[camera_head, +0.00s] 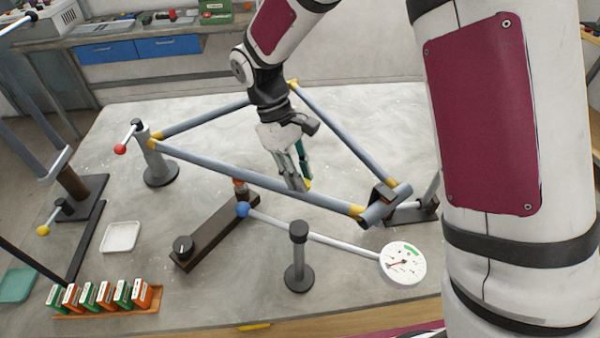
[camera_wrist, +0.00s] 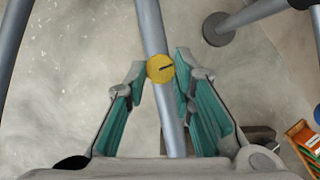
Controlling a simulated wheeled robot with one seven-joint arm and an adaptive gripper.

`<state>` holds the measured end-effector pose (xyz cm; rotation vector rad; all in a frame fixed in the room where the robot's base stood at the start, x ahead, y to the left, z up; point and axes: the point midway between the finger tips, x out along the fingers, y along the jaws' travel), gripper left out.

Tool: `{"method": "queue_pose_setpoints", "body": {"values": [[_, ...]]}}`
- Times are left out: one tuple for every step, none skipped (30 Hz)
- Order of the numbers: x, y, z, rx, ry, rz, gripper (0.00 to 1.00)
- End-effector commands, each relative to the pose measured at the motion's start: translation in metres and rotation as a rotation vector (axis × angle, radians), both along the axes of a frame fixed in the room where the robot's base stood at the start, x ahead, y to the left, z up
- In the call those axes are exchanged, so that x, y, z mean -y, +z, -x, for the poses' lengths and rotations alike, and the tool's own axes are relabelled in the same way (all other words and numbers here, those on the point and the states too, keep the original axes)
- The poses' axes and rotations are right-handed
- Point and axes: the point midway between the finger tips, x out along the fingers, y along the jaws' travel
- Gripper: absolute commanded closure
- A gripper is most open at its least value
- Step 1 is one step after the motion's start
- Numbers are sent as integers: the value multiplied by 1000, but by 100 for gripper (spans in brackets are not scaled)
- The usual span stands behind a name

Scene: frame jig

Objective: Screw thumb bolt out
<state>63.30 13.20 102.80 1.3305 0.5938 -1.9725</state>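The yellow round thumb bolt head (camera_wrist: 160,68) with a dark slot shows in the wrist view, in line with a grey tube (camera_wrist: 152,28) of the frame. In the head view a bit of yellow (camera_head: 308,184) shows at my fingertips, mostly hidden by them. My gripper (camera_head: 298,182) points down at the near long tube of the grey frame (camera_head: 230,177). In the wrist view its teal-padded fingers (camera_wrist: 160,75) stand apart, one on each side of the yellow head, with narrow gaps. Contact is not clear.
A dial gauge (camera_head: 403,263), a black post (camera_head: 298,262) and a rod with a blue ball (camera_head: 242,209) stand in front of the frame. A white tray (camera_head: 121,237) and a rack of coloured boxes (camera_head: 100,297) are at left. The table inside the frame is clear.

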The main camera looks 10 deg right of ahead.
Motion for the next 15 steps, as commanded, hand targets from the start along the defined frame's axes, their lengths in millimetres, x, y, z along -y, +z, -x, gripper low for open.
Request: {"method": "queue_pose_setpoints", "body": {"values": [[0, -2, 2, -8, -1, 1, 68], [0, -2, 2, -8, -1, 1, 61], [0, -2, 2, -6, -1, 1, 56], [0, -2, 2, -6, -1, 1, 56], [0, -2, 2, -6, -1, 0, 56], [0, -1, 2, -5, 0, 1, 56], [0, -1, 1, -5, -1, 1, 56], [0, -1, 1, -4, -1, 0, 56], [0, -1, 1, -4, -1, 0, 56], [0, -1, 1, -4, -1, 0, 56], [0, -1, 1, -3, -1, 1, 56], [0, 0, 1, -3, -1, 0, 56], [0, 1, 0, -2, -2, 1, 56], [-1, 2, 0, -1, -1, 0, 56], [-2, 5, -1, -1, -1, 0, 56]]}}
